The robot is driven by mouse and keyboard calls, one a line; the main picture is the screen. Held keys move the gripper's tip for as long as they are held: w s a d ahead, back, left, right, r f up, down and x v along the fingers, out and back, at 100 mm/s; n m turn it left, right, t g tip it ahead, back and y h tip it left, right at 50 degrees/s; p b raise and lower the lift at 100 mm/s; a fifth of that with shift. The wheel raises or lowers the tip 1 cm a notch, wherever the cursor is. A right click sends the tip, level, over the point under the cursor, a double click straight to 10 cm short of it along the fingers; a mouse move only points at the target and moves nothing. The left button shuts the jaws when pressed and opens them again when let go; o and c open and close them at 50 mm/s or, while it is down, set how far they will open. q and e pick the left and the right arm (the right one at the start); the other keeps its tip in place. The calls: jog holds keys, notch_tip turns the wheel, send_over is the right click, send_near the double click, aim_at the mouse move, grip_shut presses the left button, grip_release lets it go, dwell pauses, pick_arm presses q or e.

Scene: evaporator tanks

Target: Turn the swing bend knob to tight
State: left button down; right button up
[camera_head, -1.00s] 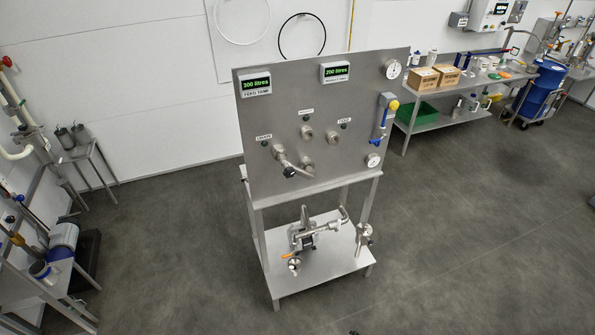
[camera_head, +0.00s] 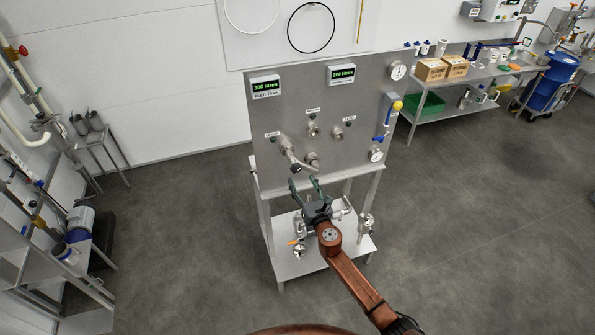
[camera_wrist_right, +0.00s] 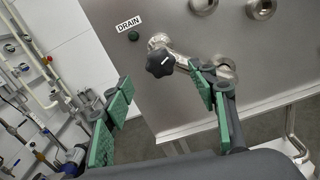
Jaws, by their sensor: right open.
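The swing bend (camera_head: 288,153) is a bent metal pipe on the front of the upright steel panel, below the drain label. Its dark lobed knob (camera_wrist_right: 160,63) has a white mark and faces me; in the head view the knob (camera_head: 293,168) is small. My right gripper (camera_head: 305,183) is open and empty, just below and in front of the knob. In the right wrist view the knob shows beyond the gap between the green-padded fingers (camera_wrist_right: 160,92), nearer the right finger, with no visible contact. My left gripper is out of view.
The panel (camera_head: 350,105) carries two green displays, gauges and other ports. Its stand has a lower shelf (camera_head: 290,268) with pump fittings, partly hidden by my right arm. A side bench (camera_head: 470,75) holds boxes at the right. Open floor surrounds the stand.

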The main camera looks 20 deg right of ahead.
aim_at(297, 170)
jog(key=w+b, duration=0.1)
jog(key=w, duration=0.5)
jog(key=shift+w+a+f+b, duration=0.1)
jog(key=shift+w+b, duration=0.1)
jog(key=shift+b, duration=0.1)
jog(key=shift+c, duration=0.7)
jog(key=c, duration=1)
